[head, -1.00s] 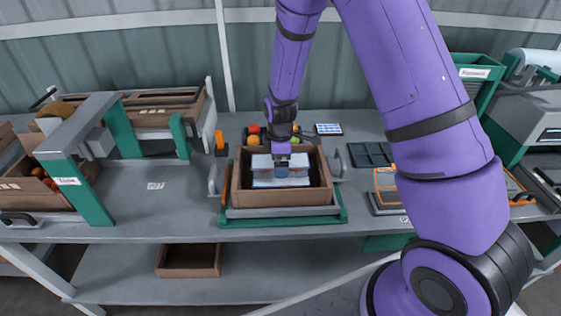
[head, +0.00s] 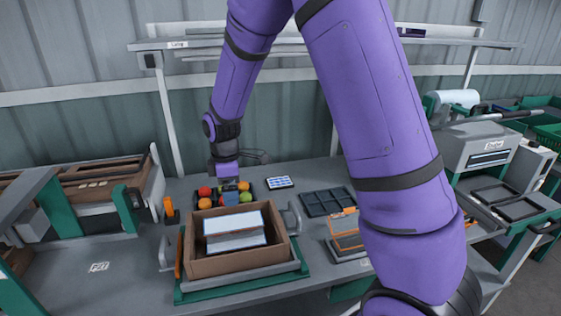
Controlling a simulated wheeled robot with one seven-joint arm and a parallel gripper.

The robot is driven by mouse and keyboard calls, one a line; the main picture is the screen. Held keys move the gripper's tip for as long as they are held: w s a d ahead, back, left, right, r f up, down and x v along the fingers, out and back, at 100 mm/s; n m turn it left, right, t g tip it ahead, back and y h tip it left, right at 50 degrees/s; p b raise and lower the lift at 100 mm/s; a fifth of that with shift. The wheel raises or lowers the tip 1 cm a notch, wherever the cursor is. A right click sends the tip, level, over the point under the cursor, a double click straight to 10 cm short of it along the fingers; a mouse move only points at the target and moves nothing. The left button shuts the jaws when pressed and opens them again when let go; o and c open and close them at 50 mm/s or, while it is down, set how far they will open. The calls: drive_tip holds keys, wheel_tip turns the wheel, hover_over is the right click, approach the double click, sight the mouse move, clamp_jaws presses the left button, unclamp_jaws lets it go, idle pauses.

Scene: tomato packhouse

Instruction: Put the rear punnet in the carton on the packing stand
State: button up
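The brown open carton (head: 250,262) sits on the green-and-grey packing stand (head: 200,290) in the middle of the bench. Inside it is a pale grey-white, box-like shape (head: 236,239) with a stepped top, probably punnets. I cannot tell whether it is one punnet or two. My gripper (head: 230,199) points down just behind the carton's rear wall, in front of the colourful produce. Its fingertips are small and partly merge with what is behind them, so I cannot tell whether it is open or holds anything.
A dark tray of red, orange and green tomatoes (head: 205,192) lies behind the carton. An orange-edged clear item (head: 345,232) and a dark compartment tray (head: 326,202) are to the right. My arm hides part of the bench right of centre.

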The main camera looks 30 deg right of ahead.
drive_tip(key=s+d+r+m+t, duration=0.1)
drive_tip(key=s+d+r+m, duration=0.15)
drive_tip(key=s+r, duration=0.5)
drive_tip(key=s+d+r+m+t, duration=0.2)
drive_tip(key=s+r+m, duration=0.2)
drive_tip(key=r, duration=0.6)
drive_tip(key=s+d+r+m+t, duration=0.1)
drive_tip(key=s+r+m, duration=0.2)
drive_tip(key=s, duration=0.6)
drive_tip(key=s+d+r+m+t, duration=0.1)
drive_tip(key=s+r+m, duration=0.2)
drive_tip(key=s+m, duration=0.2)
drive_tip(key=s, duration=0.3)
drive_tip(key=shift+s+d+r, duration=0.2)
drive_tip(key=shift+s+r, duration=0.2)
